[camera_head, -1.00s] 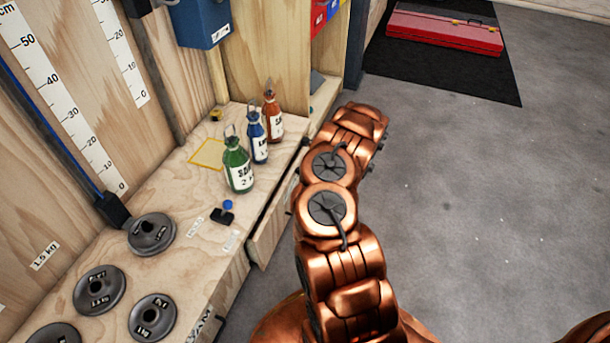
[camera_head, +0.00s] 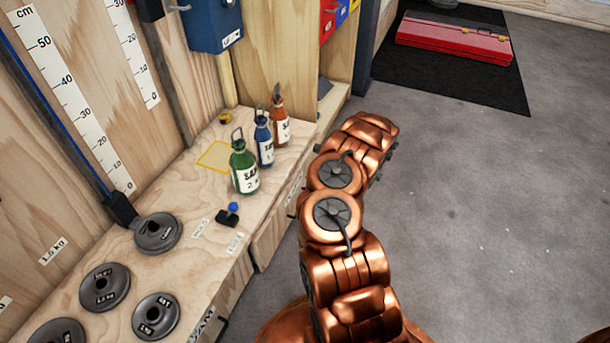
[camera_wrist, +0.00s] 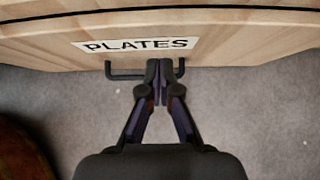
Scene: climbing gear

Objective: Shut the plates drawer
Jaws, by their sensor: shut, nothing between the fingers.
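The plates drawer is a pale wooden front with a "PLATES" label and a dark bar handle (camera_wrist: 122,73); in the wrist view its front (camera_wrist: 230,45) fills the top. In the head view the drawer front (camera_head: 272,238) sits close against the bench side, with only a thin dark line along its top. My gripper (camera_wrist: 160,68) is shut and empty, its tips at the middle of the handle, between its two ends. Whether they touch the front or the bar is unclear. In the head view my arm hides the gripper.
The bench top (camera_head: 190,235) holds green (camera_head: 244,170), blue (camera_head: 263,143) and orange (camera_head: 280,120) bottles and several round grey weights. A red case (camera_head: 455,42) lies on a black mat. Grey floor to the right is clear.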

